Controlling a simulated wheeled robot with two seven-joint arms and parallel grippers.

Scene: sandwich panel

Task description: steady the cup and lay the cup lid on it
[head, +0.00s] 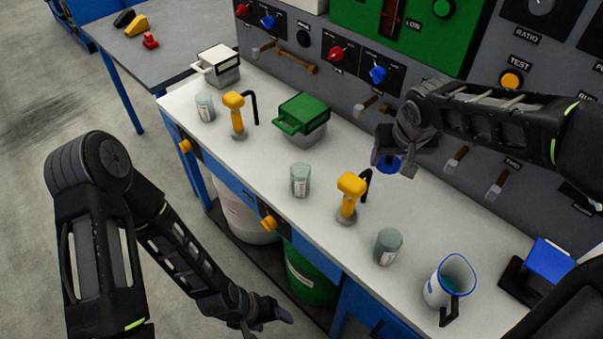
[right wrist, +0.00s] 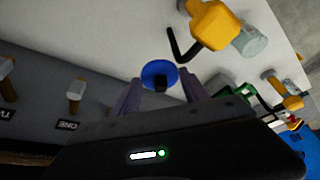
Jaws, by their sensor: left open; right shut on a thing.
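My right gripper (head: 390,150) is shut on a round blue lid (head: 388,166) with a dark knob, held above the rear of the bench. In the right wrist view the lid (right wrist: 156,71) sits between the fingertips (right wrist: 160,90). A white cup (head: 437,293) with a blue rim, black handle and blue-green contents stands upright at the bench's front right, well apart from the lid; its top is uncovered. My left gripper (head: 268,312) is open and empty, low in front of the bench edge, away from the cup.
Several grey-green jars, including one (head: 388,247) beside the cup, stand along the white bench (head: 255,160). Yellow dispensers (head: 349,200), a green-lidded box (head: 303,115) and a blue-topped box (head: 548,262) also stand there. A control panel (head: 330,25) rises behind. Drums sit below.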

